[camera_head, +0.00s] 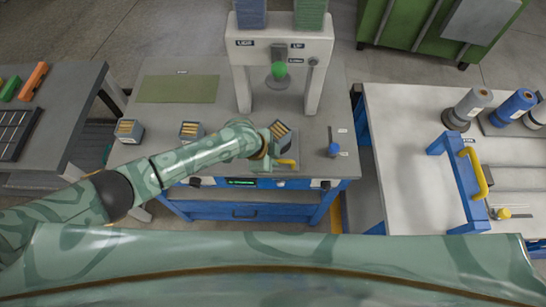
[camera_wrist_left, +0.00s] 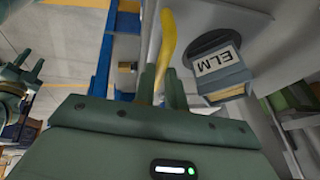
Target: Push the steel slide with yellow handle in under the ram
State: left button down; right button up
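The yellow handle (camera_head: 287,162) of the steel slide shows at the front of the press bench in the head view. It also shows in the left wrist view (camera_wrist_left: 168,40), running down between my fingers. My left gripper (camera_head: 272,157) is at the handle; its fingers (camera_wrist_left: 162,82) stand close on either side of it with little gap. In the head view this block (camera_head: 281,129) is tilted, just behind my gripper. My arm hides most of the slide. My right gripper is not seen.
Two more blocks (camera_head: 129,131) (camera_head: 190,131) stand left on the bench, near a green mat (camera_head: 178,89). A blue knob (camera_head: 334,149) stands right. A blue frame with another yellow handle (camera_head: 478,172) is on the right table.

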pick_arm(q)
jog(key=w+b, duration=0.4)
jog(key=w, duration=0.1)
jog(key=w+b, duration=0.8)
jog(key=w, duration=0.1)
jog(key=shift+w+f, duration=0.25)
jog(key=shift+w, duration=0.1)
jog(key=shift+w+r+b, duration=0.15)
jog(key=shift+w+b, duration=0.15)
jog(key=shift+w, duration=0.15)
jog(key=shift+r, duration=0.2)
jog(key=shift+w, duration=0.1)
jog(key=c, duration=1.5)
grip_release()
jog(key=shift+o, duration=0.2)
jog(key=shift+w+f, duration=0.1)
jog(key=shift+w, duration=0.05)
